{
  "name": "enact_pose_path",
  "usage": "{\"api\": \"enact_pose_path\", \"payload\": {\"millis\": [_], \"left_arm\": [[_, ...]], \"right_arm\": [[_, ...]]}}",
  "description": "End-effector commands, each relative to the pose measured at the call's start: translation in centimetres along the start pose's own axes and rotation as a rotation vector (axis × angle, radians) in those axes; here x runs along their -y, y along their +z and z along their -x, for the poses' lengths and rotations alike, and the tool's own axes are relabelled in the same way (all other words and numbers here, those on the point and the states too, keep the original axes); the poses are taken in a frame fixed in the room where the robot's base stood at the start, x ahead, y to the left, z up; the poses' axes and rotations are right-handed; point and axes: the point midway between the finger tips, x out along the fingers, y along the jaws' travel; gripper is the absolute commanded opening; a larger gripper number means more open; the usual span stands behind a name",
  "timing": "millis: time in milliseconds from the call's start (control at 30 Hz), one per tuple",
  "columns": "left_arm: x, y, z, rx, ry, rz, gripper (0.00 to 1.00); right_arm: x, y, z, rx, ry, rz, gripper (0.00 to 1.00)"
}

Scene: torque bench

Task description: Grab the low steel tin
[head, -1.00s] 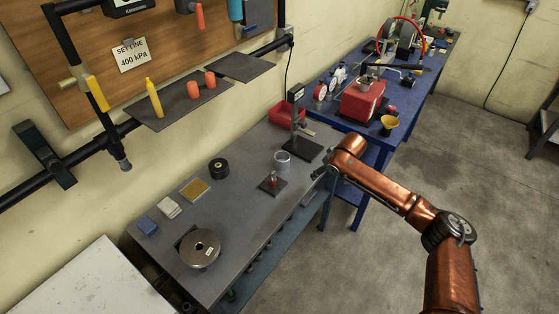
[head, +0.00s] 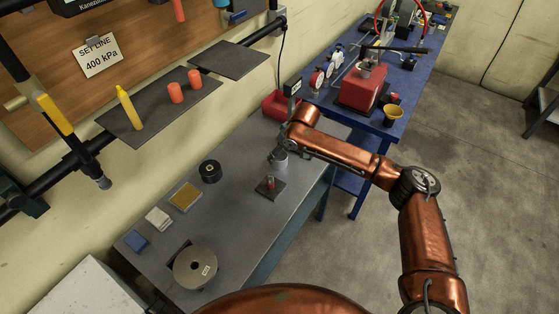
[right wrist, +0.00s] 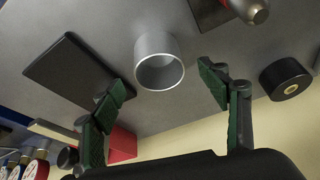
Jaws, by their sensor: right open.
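The low steel tin (head: 280,165) stands on the grey bench, partly hidden by my right gripper in the head view. In the right wrist view the tin (right wrist: 159,66) shows as a plain grey cylinder with its open mouth towards the camera. My right gripper (head: 283,146) is just above the tin. In the right wrist view its green-padded fingers (right wrist: 165,84) are spread, with the tin showing between and beyond them. Nothing is held, and I cannot tell whether a finger touches the tin. My left gripper is not in view.
A dark plate with a small red-topped part (head: 270,187) lies just in front of the tin. A black roll (head: 210,171) is to the left. A stand with a dark base (right wrist: 78,72) and a red bin (head: 279,104) are close behind.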

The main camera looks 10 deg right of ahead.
Motion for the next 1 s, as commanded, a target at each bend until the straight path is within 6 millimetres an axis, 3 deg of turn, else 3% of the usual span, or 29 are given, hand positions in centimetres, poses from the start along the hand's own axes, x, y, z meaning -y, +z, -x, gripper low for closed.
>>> {"api": "enact_pose_path", "payload": {"millis": [167,300,533,1000], "left_arm": [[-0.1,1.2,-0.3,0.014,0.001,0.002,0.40],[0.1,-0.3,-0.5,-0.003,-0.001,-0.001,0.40],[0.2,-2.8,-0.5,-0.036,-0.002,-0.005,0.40],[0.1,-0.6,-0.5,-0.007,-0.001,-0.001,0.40]], "right_arm": [[0.0,-0.1,-2.9,0.001,0.000,-0.002,0.69],[-0.2,-0.1,-4.0,0.000,0.001,-0.003,0.69],[-0.3,0.0,-4.0,0.000,0.002,-0.004,0.69],[-0.3,0.1,-4.0,0.000,0.002,-0.005,0.37]]}}
